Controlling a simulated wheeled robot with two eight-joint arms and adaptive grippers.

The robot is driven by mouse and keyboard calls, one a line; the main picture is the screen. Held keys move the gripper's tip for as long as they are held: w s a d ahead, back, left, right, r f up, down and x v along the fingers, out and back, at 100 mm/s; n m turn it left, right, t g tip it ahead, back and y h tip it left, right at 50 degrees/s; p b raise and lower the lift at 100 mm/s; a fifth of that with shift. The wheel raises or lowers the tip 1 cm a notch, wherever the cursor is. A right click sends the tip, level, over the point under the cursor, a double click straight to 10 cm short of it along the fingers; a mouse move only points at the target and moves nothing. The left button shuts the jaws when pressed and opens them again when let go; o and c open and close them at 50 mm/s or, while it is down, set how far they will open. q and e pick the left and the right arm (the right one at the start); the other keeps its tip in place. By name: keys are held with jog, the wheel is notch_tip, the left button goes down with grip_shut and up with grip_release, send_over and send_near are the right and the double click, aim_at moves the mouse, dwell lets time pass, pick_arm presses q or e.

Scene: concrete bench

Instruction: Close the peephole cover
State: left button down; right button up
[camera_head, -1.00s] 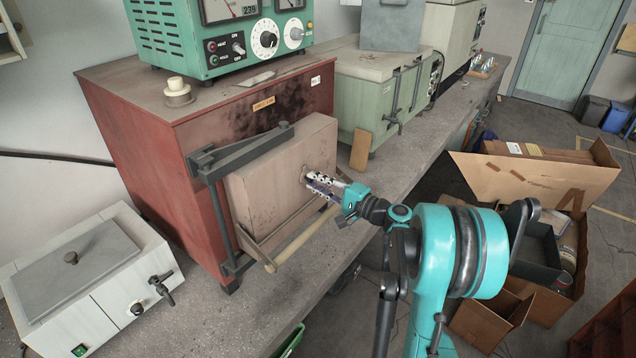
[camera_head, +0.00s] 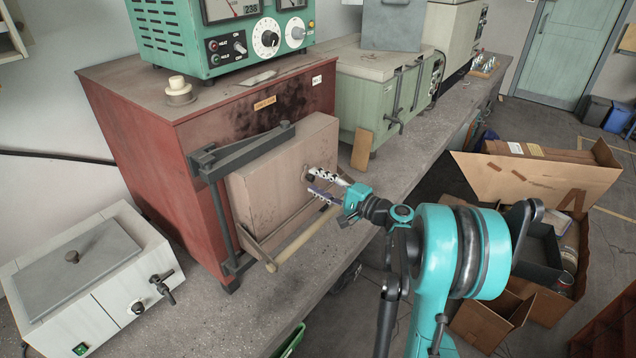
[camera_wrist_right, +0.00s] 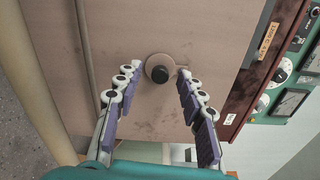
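The furnace door (camera_head: 268,180) is a pale, thick block on the front of the red furnace. Near its middle is a small round beige disc with a dark round centre, which I take to be the peephole and its cover (camera_wrist_right: 161,68). Whether the dark centre is an open hole or a knob I cannot tell. My right gripper (camera_head: 312,180) is open in front of the door. In the right wrist view its fingers (camera_wrist_right: 156,74) spread to either side of the disc, with nothing held. In the head view the fingers partly hide the disc. My left gripper is out of view.
A handle bar (camera_head: 300,238) runs along the door's lower edge, beside a dark hinge frame (camera_head: 222,210). A white bath box (camera_head: 85,275) stands at left. A green box (camera_head: 375,95) stands behind right. A green meter unit (camera_head: 215,45) sits on the furnace (camera_head: 150,150).

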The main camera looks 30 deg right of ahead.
jog(key=v, duration=1.1)
jog(key=shift+s+d, duration=0.15)
jog(key=shift+s, duration=0.2)
jog(key=shift+f, duration=0.1)
jog(key=s+a+f+n+g+h, duration=0.1)
jog(key=a+f+n+g, duration=0.2)
jog(key=a, duration=0.7)
jog(key=s+a+f+n+g, duration=0.2)
jog(key=a+n+g, duration=0.15)
jog(key=a, duration=0.55)
jog(key=s+a+f+n+g+h, duration=0.1)
jog(key=s+a+n+h, duration=0.1)
jog(key=s, duration=0.4)
jog(key=s+a+f+n+g+h, duration=0.2)
jog(key=s+n+h, duration=0.1)
jog(key=s+n, duration=0.3)
jog(key=shift+s+a+h, duration=0.2)
jog(key=shift+a+h, duration=0.15)
jog(key=shift+h, duration=0.05)
jog(key=shift+f, duration=0.15)
